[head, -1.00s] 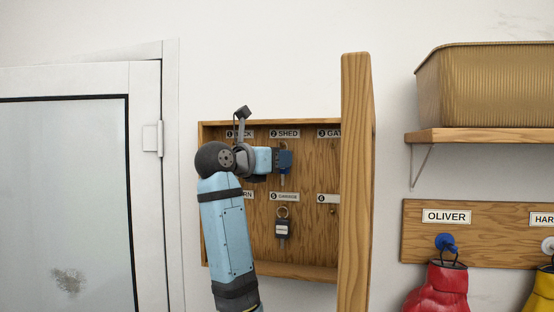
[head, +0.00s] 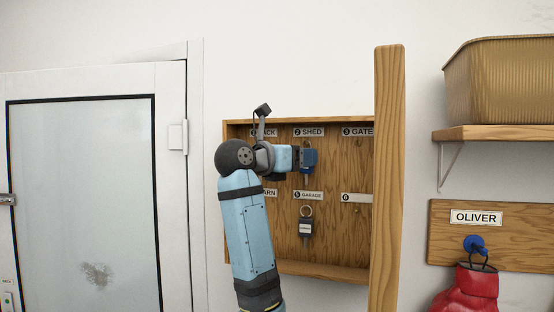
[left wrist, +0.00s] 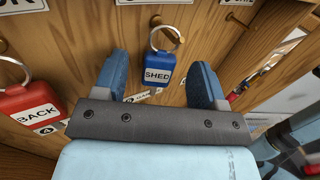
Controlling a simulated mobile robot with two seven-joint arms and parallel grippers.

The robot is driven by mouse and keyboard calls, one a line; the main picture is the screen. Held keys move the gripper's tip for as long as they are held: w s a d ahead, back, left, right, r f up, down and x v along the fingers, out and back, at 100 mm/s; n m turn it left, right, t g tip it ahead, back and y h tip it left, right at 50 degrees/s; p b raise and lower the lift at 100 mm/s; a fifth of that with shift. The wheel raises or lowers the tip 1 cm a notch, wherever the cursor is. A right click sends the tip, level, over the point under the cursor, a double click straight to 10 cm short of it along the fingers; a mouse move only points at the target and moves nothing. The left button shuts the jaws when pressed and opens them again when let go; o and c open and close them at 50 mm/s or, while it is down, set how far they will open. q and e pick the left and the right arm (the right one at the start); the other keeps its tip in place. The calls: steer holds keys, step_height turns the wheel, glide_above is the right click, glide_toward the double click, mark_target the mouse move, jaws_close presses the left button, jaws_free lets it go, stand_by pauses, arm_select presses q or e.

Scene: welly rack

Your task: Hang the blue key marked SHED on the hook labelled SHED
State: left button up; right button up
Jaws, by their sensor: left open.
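The blue key tag marked SHED (left wrist: 158,75) hangs by its metal ring (left wrist: 165,38) at a hook under a label cut off at the top of the left wrist view. In the head view the hook label SHED (head: 309,132) is directly above my left gripper (head: 308,160). My left gripper also shows in the left wrist view (left wrist: 160,68), open. Its two blue fingers stand on either side of the tag, with visible gaps. In the head view the gripper mostly hides the tag. My right gripper is not in view.
A red BACK key (left wrist: 30,112) hangs to the left. A dark key (head: 306,229) hangs under the GARAGE label. The shallow wooden key box (head: 340,270) has raised edges. A wooden post (head: 387,180) stands at its right. A glazed door (head: 85,200) is at the left.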

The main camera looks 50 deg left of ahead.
arm_select(q)
steer(key=s+b, duration=0.3)
steer(key=s, duration=1)
steer(key=shift+w+d, duration=0.15)
